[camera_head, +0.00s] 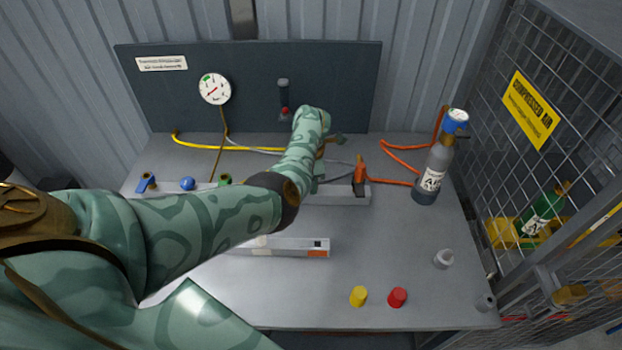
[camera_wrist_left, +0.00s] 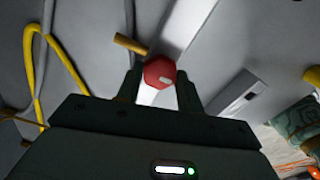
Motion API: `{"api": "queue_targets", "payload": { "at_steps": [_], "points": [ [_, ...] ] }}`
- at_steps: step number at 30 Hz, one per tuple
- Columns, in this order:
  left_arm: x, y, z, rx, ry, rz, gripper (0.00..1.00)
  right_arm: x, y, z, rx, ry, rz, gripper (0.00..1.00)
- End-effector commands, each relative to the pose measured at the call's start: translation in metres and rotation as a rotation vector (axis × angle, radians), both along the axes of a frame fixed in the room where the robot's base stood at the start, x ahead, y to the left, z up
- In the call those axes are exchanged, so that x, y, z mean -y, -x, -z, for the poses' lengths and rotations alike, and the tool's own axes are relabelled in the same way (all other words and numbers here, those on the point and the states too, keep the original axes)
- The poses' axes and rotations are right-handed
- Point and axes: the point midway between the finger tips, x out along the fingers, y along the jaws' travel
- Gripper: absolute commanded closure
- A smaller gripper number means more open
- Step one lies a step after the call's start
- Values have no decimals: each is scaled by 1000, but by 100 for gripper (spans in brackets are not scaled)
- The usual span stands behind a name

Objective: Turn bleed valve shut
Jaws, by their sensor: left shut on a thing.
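A red round knob (camera_wrist_left: 159,73) with a pale mark sits between the two dark fingers of my left gripper (camera_wrist_left: 160,86) in the left wrist view. The gripper is shut on the knob. Beneath it runs a pale manifold bar (camera_wrist_left: 186,26), with a brass fitting (camera_wrist_left: 130,44) beside the knob. In the head view my left arm reaches across the bench to the manifold (camera_head: 340,195) and hides the knob and most of the gripper. Whether this knob is the bleed valve, and how far it is turned, I cannot tell. My right gripper is not in view.
A blue lever (camera_head: 146,182), blue knob (camera_head: 187,184) and orange lever (camera_head: 360,175) stand along the manifold. A gauge (camera_head: 214,89) hangs on the back panel. A grey cylinder (camera_head: 432,178) stands right. Yellow (camera_head: 358,296) and red (camera_head: 397,297) caps sit at the front.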

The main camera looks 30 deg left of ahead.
Motion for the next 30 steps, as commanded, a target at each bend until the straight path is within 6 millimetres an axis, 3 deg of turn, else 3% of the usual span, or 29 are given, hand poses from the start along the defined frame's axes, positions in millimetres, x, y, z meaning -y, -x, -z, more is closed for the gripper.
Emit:
{"api": "queue_targets", "payload": {
  "at_steps": [6, 7, 9, 20, 23, 30],
  "points": [
    [0, 0, 0, 1, 0, 3, 86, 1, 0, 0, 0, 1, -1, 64],
    [0, 0, 0, 1, 0, 3, 58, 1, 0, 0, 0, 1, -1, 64],
    [0, 0, 0, 1, -1, 2, 41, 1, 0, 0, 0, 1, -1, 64],
    [0, 0, -7, 1, 0, 1, 41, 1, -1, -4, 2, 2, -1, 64],
    [0, -1, -25, 4, 0, -1, 41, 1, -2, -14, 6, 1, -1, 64],
    [0, -1, -91, 6, -1, 0, 41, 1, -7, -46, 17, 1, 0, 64]
  ]
}}
